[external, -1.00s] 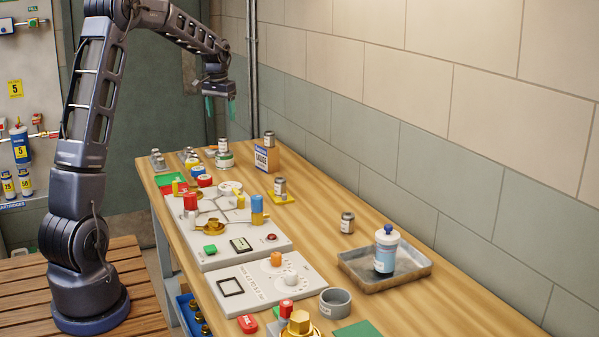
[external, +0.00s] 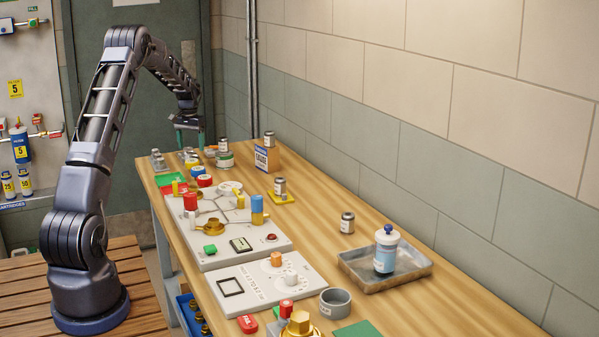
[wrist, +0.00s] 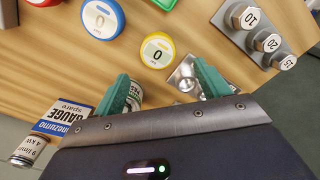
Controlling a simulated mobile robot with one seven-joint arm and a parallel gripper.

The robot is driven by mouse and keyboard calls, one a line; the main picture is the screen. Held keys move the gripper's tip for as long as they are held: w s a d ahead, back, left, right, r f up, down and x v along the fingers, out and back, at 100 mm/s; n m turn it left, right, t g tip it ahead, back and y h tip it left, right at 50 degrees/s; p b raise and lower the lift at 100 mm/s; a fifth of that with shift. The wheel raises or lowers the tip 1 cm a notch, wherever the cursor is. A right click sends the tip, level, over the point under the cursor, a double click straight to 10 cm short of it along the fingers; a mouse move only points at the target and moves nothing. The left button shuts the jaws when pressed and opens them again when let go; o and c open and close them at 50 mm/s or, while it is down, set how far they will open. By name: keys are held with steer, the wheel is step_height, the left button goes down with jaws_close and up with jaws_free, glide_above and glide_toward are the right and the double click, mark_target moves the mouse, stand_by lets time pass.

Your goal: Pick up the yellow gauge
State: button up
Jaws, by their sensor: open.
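The yellow gauge (wrist: 157,50) has a yellow rim and a white face marked 0. In the wrist view it lies on the wooden bench just beyond my fingertips, roughly midway between them. In the external view the yellow gauge (external: 193,160) is small, at the far end of the bench. My gripper (external: 189,137) hangs above that end, its teal fingers pointing down. In the wrist view my gripper (wrist: 160,80) is open, with nothing between the fingers.
A blue-rimmed gauge (wrist: 103,18) lies left of the yellow one. Metal pieces marked 10, 20 and 15 (wrist: 266,42) stand to the right. A metal block (wrist: 186,78) and a can (wrist: 134,95) are close to the fingers. A gauge box (wrist: 62,118) stands left.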

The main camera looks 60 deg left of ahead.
mark_target(192, 160)
steer(key=f, duration=0.8)
steer(key=shift+s+d+f, duration=0.15)
steer(key=shift+d+f, duration=0.05)
steer(key=shift+c, duration=0.2)
steer(key=c, duration=1.1)
steer(key=shift+c, duration=0.2)
steer(key=shift+r, duration=0.1)
